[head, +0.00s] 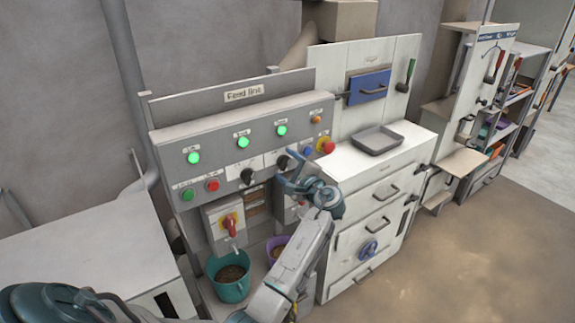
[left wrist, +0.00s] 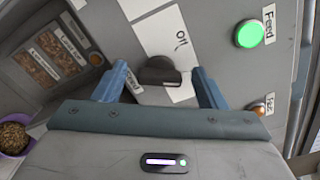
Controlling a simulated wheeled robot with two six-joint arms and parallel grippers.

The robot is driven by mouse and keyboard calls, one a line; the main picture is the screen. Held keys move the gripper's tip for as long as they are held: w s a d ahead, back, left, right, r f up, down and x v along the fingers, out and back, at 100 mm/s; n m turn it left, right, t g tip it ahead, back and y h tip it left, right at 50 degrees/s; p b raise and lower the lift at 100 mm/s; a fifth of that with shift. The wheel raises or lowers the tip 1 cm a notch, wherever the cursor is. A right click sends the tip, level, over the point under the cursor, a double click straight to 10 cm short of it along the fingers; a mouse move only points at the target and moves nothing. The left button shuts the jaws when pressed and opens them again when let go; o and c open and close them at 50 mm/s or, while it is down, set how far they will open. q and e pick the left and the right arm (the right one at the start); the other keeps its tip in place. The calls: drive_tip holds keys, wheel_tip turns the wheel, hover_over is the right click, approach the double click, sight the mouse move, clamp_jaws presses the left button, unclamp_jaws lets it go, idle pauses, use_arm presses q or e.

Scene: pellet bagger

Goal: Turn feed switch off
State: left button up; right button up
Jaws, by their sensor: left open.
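The feed switch is a black rotary knob (head: 282,162) on the lower right of the grey control panel. In the left wrist view the knob (left wrist: 160,72) sits between my two blue fingertips, with white labels behind it, one reading "Off". My left gripper (head: 294,172) is open in front of the panel, one finger on each side of the knob, with gaps showing. I cannot tell which setting the knob points to. The green "Feed" lamp (left wrist: 248,34) is lit; it also shows in the head view (head: 281,130). My right gripper is not in view.
A second black knob (head: 247,176) is to the left. A red emergency button (head: 326,146) and a blue button (head: 307,152) are close on the right. A red-handled switch (head: 230,226) and a teal bucket (head: 229,286) are below. A grey tray (head: 377,140) lies on the white cabinet.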

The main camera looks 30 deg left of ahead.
use_arm(q)
drive_tip(key=c, duration=1)
drive_tip(key=shift+f+b, duration=0.2)
drive_tip(key=shift+b, duration=0.25)
drive_tip(key=n+b, duration=0.3)
drive_tip(key=b, duration=0.2)
drive_tip(key=n+b, duration=0.3)
drive_tip(key=b, duration=0.3)
drive_tip(key=n+b, duration=0.4)
drive_tip(key=b, duration=0.1)
drive_tip(key=shift+f, duration=0.4)
drive_tip(key=shift+n+b, duration=0.6)
drive_tip(key=shift+b, duration=0.15)
drive_tip(key=shift+r+n+b, duration=0.15)
drive_tip(key=shift+n+b, duration=0.25)
drive_tip(key=shift+b, duration=0.05)
drive_tip(key=o, duration=1)
drive_tip(key=shift+r, duration=0.1)
